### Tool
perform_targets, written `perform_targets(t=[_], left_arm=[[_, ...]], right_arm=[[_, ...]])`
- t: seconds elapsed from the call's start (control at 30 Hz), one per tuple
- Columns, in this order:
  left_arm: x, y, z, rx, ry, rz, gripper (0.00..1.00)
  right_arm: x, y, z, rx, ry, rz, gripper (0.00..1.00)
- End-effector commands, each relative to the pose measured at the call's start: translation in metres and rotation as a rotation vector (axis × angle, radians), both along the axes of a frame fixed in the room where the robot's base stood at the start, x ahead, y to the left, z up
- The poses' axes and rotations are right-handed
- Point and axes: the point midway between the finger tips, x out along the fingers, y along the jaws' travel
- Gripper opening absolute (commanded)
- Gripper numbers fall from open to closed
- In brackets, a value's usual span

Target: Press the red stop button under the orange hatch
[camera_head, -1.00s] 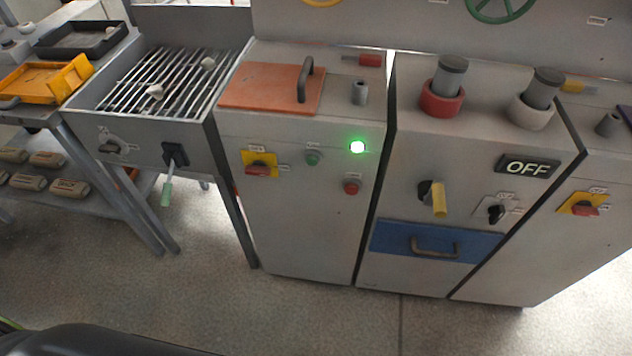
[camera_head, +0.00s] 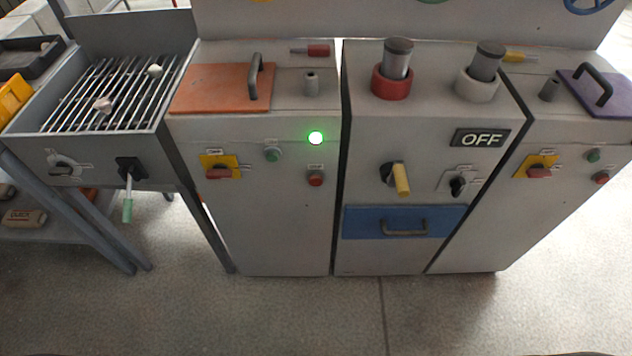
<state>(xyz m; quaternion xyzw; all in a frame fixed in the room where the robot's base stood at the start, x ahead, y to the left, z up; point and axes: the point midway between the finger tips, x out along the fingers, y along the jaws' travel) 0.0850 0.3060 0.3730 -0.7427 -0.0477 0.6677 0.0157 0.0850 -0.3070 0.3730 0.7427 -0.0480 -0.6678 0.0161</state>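The orange hatch (camera_head: 222,90) with its dark handle lies closed on top of the left grey cabinet (camera_head: 262,230). On that cabinet's front, below the hatch, a red stop button (camera_head: 316,179) sits low and to the right. A green button (camera_head: 272,154) is up and left of it, and a lit green lamp (camera_head: 316,138) is above it. A red rotary switch on a yellow plate (camera_head: 219,167) is to the left. Neither of my grippers shows in the head view.
A middle cabinet has an OFF display (camera_head: 481,138), a yellow-handled switch (camera_head: 400,178) and a blue drawer (camera_head: 404,221). The right cabinet has a purple hatch (camera_head: 598,92) and another red button (camera_head: 601,178). A grated table (camera_head: 112,95) stands left. Floor in front is clear.

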Motion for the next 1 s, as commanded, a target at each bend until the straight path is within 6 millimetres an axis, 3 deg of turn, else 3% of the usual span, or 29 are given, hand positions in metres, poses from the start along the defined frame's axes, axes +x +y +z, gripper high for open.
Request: perform_targets(t=[0.03,0.27,1.0], left_arm=[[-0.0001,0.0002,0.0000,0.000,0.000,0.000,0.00],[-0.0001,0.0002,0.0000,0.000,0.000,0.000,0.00],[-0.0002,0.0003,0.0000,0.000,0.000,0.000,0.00]], right_arm=[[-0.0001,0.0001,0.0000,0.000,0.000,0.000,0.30],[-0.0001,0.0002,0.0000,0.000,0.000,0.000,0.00],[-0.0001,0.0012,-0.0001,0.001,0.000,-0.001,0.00]])
